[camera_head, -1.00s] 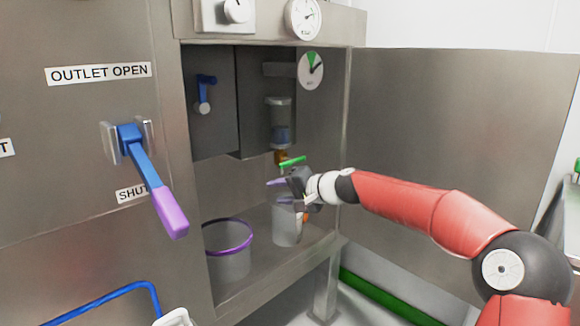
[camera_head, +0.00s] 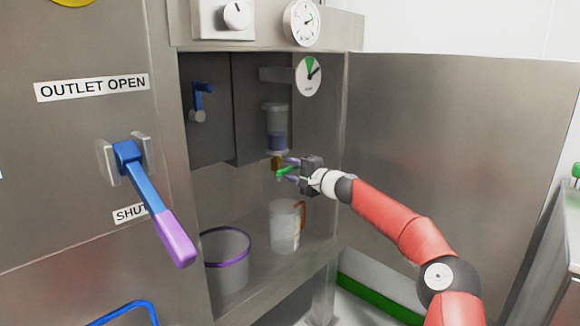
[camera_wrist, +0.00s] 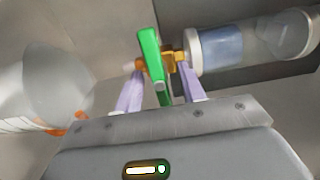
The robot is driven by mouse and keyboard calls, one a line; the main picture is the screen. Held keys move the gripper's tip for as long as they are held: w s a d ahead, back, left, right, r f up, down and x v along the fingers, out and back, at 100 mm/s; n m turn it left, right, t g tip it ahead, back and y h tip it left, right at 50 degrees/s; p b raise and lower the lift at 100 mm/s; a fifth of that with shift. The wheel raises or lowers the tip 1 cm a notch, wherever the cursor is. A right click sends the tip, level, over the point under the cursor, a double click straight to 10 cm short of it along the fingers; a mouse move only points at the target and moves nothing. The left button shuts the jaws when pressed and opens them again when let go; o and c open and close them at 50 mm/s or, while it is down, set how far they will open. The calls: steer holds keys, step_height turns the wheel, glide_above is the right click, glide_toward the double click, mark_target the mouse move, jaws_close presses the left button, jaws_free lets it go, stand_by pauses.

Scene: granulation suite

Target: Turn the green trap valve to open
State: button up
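The green trap valve handle (camera_head: 287,171) is a short bar on a brass valve body (camera_head: 276,163), under a clear trap bowl (camera_head: 277,128) with bluish liquid. In the wrist view the green handle (camera_wrist: 150,52) stands nearly upright in the picture, across the brass body (camera_wrist: 181,60). My gripper (camera_head: 287,169) is at the valve, one purple finger above the handle and one below it. In the wrist view my gripper (camera_wrist: 160,88) is open, with the handle's lower end between the fingers and gaps beside it. Whether a finger touches the handle I cannot tell.
A clear jug (camera_head: 284,228) with an orange handle stands below the valve, with a purple-rimmed pail (camera_head: 227,262) to its left. A blue lever (camera_head: 200,98) is on the recess wall. A large blue and purple outlet lever (camera_head: 155,200) juts out at left. The steel door (camera_head: 450,150) hangs open right.

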steer(key=shift+w+a, duration=0.15)
steer(key=shift+a, duration=0.05)
jaws_close()
